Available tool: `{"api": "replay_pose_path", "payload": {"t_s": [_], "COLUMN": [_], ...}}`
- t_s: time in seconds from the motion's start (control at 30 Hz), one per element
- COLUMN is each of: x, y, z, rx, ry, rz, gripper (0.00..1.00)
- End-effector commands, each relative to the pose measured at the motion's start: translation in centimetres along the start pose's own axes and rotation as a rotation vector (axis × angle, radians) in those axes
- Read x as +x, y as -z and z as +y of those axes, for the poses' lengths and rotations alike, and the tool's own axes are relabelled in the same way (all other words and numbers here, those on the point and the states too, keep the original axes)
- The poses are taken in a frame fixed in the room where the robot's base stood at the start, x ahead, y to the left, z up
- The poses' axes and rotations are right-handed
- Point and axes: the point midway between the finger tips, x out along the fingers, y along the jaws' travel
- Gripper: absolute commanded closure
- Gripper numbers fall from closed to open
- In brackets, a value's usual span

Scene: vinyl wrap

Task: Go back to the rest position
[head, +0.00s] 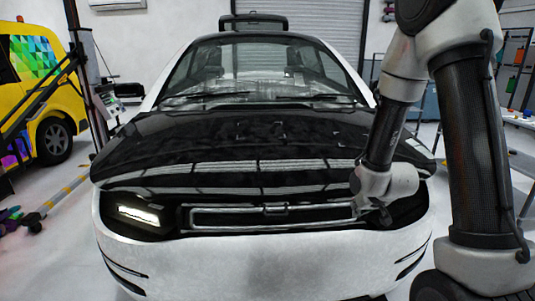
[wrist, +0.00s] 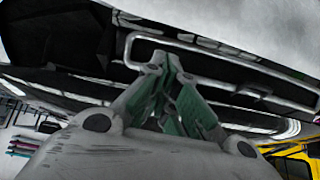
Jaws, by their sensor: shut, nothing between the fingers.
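A white car with a black hood (head: 245,140) stands straight ahead of me in the head view. Its front grille (head: 270,215) and left headlight (head: 138,214) show below the hood. My gripper (head: 378,212) is at the right end of the grille, close to the car's front; I cannot tell whether it touches. In the wrist view my gripper (wrist: 168,68) is shut and empty, its fingers reaching toward the grille frame (wrist: 215,52). My arm hides part of the car's right front side.
A yellow van (head: 45,95) with a colourful wrap is parked at the left. A dark slanted post structure (head: 80,70) stands between it and the car. Shelving (head: 515,65) is at the far right. A roller shutter (head: 325,25) closes the back. Some light floor shows on both sides.

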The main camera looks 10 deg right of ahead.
Motion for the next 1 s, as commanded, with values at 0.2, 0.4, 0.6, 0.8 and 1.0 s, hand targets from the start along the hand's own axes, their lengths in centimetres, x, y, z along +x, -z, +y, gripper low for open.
{"api": "replay_pose_path", "payload": {"t_s": [0.2,0.4,0.6,0.8,1.0], "x": [-2.3,-10.2,-20.1,-28.9,-33.3], "y": [-7.2,-8.9,-8.7,-8.1,-6.3], "z": [0.4,0.5,0.5,0.4,0.3], "rx": [-0.014,-0.028,-0.036,-0.040,-0.040], "ry": [-0.017,-0.024,-0.023,-0.018,-0.014], "rz": [-0.340,-0.556,-0.645,-0.579,-0.385], "gripper": [1.00,1.00,1.00,1.00,1.00]}}
